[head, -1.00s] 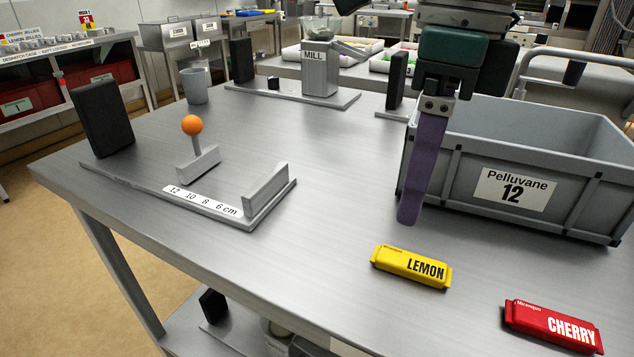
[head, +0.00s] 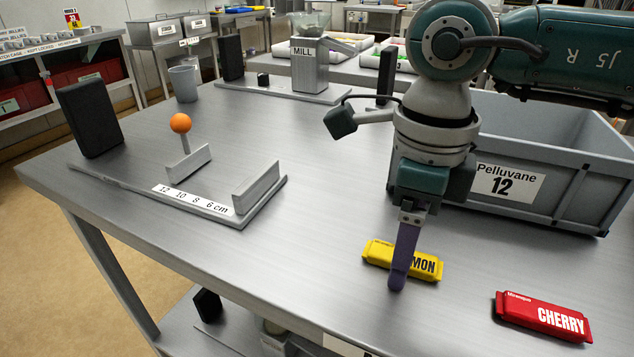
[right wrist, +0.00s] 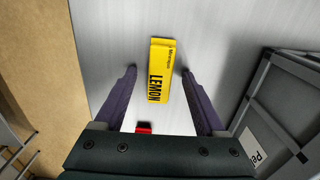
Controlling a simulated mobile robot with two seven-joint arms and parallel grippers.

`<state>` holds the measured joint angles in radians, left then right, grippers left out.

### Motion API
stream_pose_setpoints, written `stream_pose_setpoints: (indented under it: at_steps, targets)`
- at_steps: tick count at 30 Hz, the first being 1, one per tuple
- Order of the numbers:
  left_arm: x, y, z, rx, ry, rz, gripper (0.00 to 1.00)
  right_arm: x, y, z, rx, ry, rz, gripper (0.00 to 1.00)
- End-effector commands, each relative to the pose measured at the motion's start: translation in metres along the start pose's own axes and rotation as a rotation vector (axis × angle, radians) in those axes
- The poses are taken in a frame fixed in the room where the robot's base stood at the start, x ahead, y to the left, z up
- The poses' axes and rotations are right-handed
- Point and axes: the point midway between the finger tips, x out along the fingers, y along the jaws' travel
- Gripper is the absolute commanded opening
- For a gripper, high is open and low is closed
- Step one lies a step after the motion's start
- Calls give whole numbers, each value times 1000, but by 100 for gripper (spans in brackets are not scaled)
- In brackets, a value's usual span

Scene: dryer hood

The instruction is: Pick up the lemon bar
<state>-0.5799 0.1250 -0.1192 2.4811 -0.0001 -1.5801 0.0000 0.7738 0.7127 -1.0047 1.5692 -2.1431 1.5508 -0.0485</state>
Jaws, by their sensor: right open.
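The lemon bar (head: 378,254) is a yellow packet lying flat on the metal table, partly hidden behind my right gripper's finger in the head view. In the right wrist view the lemon bar (right wrist: 161,72) lies between the two purple fingers, with a gap on each side. My right gripper (head: 399,282) points down over the bar in the head view; in the right wrist view the gripper (right wrist: 157,75) is open and empty. I cannot tell its exact height above the table. My left gripper is not in view.
A red cherry bar (head: 543,316) lies to the right of the lemon bar. A grey crate (head: 570,185) labelled Pelluvane 12 stands behind my right gripper. A measuring fixture (head: 205,205) with an orange-knobbed lever is at the left. The table between is clear.

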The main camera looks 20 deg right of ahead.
Motion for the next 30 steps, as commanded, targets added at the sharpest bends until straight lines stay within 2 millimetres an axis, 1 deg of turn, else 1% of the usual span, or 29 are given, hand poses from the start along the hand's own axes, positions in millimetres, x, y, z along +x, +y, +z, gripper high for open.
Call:
stream_pose_setpoints:
  at_steps: [2, 21, 30]
  targets:
    - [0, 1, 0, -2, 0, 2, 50, 0, 0, 0, 0, 0, 0, 72]
    - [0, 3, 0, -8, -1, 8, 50, -1, 0, 0, 0, -1, 0, 0]
    - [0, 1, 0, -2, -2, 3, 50, -1, 0, 0, 0, -1, 0, 0]
